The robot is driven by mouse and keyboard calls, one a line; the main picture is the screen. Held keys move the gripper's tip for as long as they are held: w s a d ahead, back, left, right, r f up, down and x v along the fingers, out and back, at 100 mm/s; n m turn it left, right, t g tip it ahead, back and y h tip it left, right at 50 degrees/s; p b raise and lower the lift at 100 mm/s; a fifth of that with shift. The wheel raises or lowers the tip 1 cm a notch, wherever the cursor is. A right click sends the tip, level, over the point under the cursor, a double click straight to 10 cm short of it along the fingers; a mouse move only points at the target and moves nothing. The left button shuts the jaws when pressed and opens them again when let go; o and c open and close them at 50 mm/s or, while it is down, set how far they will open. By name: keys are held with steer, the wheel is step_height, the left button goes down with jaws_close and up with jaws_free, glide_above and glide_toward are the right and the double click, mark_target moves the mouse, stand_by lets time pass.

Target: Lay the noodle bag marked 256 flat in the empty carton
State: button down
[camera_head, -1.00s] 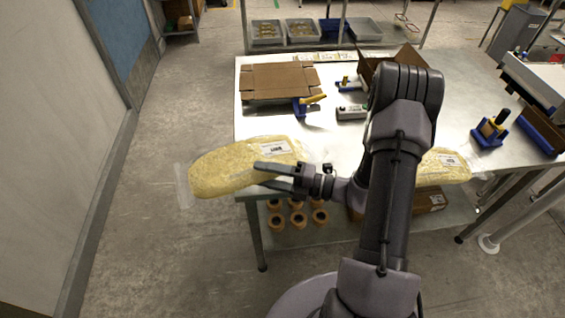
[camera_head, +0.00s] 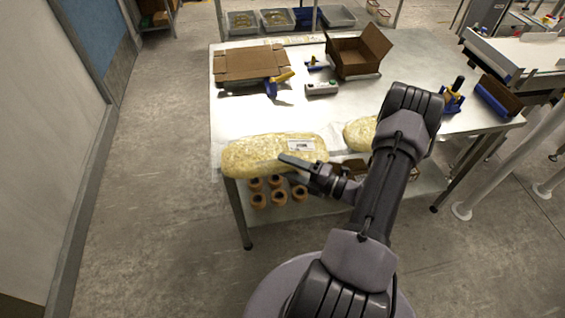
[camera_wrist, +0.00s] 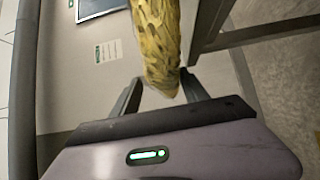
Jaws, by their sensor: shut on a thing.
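My gripper (camera_head: 292,164) is shut on the edge of a plump yellow noodle bag (camera_head: 255,158) with a white label, too small to read. The bag is at the table's front left corner, sticking out past the front edge; I cannot tell whether it touches the table. In the wrist view the bag (camera_wrist: 158,45) stands between the fingers (camera_wrist: 160,92). A second yellow bag (camera_head: 358,132) lies to the right on the table, partly hidden by my arm. An open brown carton (camera_head: 355,66) stands at the back of the table; no contents show inside it.
Flattened cardboard (camera_head: 249,65) lies at the back left, with a blue-yellow tape dispenser (camera_head: 273,86) before it. A small grey box (camera_head: 322,88) sits near the carton. Tape rolls (camera_head: 277,190) stand on the lower shelf. The table's middle is clear.

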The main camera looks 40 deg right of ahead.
steer(key=w+d, duration=0.1)
steer(key=w+d+b, duration=0.1)
steer(key=w, duration=0.1)
steer(key=w+d, duration=0.1)
steer(key=shift+w+d+f, duration=0.15)
steer(key=shift+w+f, duration=0.2)
steer(key=shift+w+d+f+b, duration=0.1)
steer(key=shift+f+b, duration=0.1)
steer(key=shift+b, duration=0.1)
step_height(320, 180, down, 3)
steer(key=shift+f+b, duration=0.1)
steer(key=shift+b, duration=0.75)
steer(key=c, duration=0.6)
jaws_free()
